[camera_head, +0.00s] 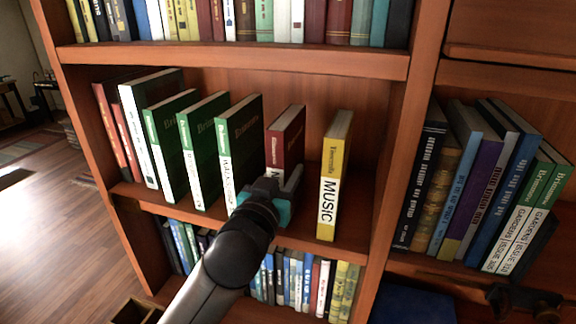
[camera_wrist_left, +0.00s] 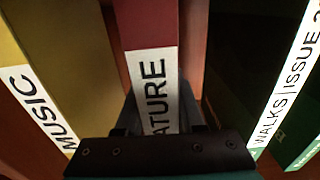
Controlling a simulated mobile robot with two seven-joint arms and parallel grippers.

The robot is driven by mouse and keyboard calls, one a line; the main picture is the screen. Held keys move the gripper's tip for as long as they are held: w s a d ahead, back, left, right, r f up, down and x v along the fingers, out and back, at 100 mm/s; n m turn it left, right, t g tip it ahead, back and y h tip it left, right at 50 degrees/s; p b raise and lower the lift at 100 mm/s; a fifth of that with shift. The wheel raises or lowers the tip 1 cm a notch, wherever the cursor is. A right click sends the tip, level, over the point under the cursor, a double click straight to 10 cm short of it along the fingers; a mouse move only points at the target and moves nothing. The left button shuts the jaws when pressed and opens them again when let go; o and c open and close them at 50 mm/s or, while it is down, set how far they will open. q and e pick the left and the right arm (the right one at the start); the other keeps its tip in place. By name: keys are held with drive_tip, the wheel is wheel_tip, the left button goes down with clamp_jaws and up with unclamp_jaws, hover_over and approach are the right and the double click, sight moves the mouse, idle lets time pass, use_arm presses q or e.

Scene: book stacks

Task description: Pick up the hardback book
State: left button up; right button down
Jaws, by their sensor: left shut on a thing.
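The hardback book is dark red (camera_head: 287,139) and stands upright on the middle shelf, between a green book and a yellow book. In the left wrist view the red book (camera_wrist_left: 150,25) has a white spine label that reads "ATURE". My left gripper (camera_head: 287,187) is at the lower part of its spine. In the left wrist view the gripper's fingers (camera_wrist_left: 160,115) are on both sides of the label, shut on the red book. The book's lower end is hidden by the gripper. A dark shape at the lower right, perhaps my right gripper (camera_head: 525,300), is too dim to read.
A yellow "MUSIC" book (camera_head: 333,180) stands just right, with a gap. Several green books (camera_head: 240,140) stand to the left. The wooden shelf (camera_head: 150,198) has a full row above and below. A side panel (camera_head: 405,150) separates more books (camera_head: 480,190) at the right.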

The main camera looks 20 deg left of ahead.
use_arm(q)
clamp_jaws()
idle(0.6)
drive_tip(key=shift+r, duration=0.15)
